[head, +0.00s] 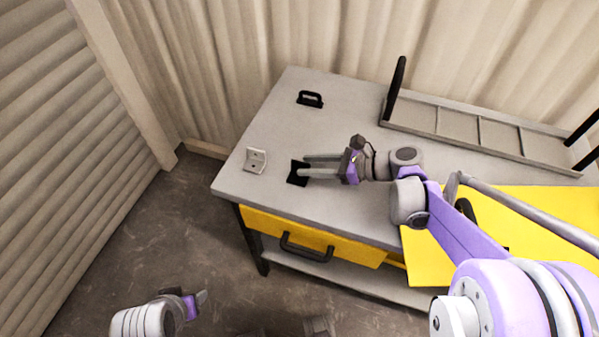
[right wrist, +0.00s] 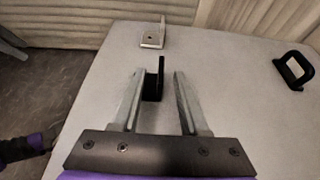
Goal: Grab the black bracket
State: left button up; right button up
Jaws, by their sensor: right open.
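The black bracket (head: 294,179) lies on the grey tabletop near its front left part. In the right wrist view the black bracket (right wrist: 153,84) shows an upright plate and a flat base. My right gripper (head: 305,166) is open, with its fingers reaching from the right to the bracket.
A silver bracket (head: 255,160) with holes lies just left of the black one, near the table's left edge. A black handle (head: 310,99) stands farther back. A grey rack (head: 460,122) with black posts stands at the back right. A yellow drawer (head: 320,238) is under the tabletop.

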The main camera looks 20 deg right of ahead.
aim_at(301, 165)
jog(key=shift+x, duration=1.55)
grip_shut()
